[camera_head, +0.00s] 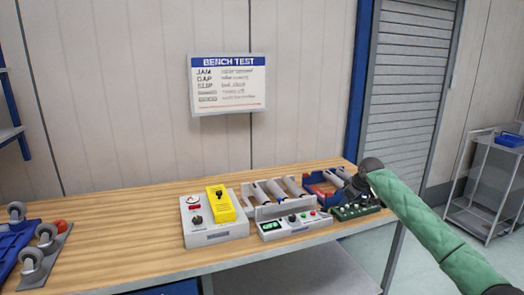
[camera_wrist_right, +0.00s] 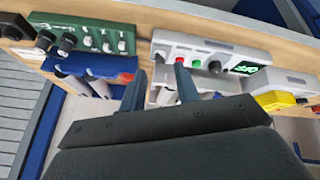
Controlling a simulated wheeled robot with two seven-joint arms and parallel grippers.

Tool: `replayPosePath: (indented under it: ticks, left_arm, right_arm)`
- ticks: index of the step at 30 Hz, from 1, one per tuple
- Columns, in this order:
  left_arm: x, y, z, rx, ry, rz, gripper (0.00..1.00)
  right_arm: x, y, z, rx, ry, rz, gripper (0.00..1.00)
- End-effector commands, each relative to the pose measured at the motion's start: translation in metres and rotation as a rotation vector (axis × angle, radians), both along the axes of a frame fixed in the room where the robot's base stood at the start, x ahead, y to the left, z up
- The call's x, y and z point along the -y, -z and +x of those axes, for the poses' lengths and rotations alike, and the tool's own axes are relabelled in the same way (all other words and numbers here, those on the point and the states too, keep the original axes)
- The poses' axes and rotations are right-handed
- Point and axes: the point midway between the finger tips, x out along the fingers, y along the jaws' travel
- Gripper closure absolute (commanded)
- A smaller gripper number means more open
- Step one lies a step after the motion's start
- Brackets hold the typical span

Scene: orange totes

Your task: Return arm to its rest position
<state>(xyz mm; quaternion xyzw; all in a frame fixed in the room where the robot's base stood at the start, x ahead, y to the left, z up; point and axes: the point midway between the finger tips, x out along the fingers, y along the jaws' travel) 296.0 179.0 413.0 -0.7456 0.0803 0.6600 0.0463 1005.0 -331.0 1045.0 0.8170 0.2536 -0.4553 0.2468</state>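My right arm, in a green sleeve (camera_head: 425,220), reaches in from the right of the head view. Its dark gripper (camera_head: 366,172) is over the right end of the bench, close to a green box with knobs (camera_head: 352,212). In the right wrist view the two fingers of the gripper (camera_wrist_right: 158,82) stand apart with nothing held between them. Behind them are the green box (camera_wrist_right: 85,38) and a white console with buttons (camera_wrist_right: 205,52). My left gripper is not in view.
The wooden bench (camera_head: 120,205) carries a grey box with a yellow device (camera_head: 220,203), the white roller console (camera_head: 295,227), a blue-and-red holder (camera_head: 318,188) and caster wheels (camera_head: 32,262). A wire cart (camera_head: 490,185) stands at right. The bench's middle left is clear.

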Motion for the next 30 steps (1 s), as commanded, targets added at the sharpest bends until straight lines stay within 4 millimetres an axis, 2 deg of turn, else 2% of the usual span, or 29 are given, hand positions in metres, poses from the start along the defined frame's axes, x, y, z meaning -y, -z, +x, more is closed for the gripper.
replayPosePath:
  ticks: [7,10,14,17,20,23,30]
  left_arm:
    - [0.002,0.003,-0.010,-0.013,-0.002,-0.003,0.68]
    - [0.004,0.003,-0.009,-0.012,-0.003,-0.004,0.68]
    - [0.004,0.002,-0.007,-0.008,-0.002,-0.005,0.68]
    - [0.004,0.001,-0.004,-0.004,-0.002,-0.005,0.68]
    - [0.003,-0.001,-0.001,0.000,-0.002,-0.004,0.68]
    - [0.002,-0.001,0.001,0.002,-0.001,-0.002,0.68]
    - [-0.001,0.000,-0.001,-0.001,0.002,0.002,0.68]
  right_arm:
    - [-0.004,-0.050,0.023,0.189,0.121,-0.012,0.68]
    - [-0.010,-0.059,0.028,0.258,0.164,-0.007,0.68]
    - [-0.022,-0.052,0.027,0.330,0.210,0.004,0.68]
    - [-0.030,-0.039,0.024,0.365,0.237,0.013,0.68]
    - [-0.040,-0.017,0.017,0.389,0.260,0.023,0.68]
    - [-0.049,0.012,0.005,0.406,0.284,0.034,0.68]
    - [-0.069,0.102,-0.037,0.402,0.333,0.051,0.68]
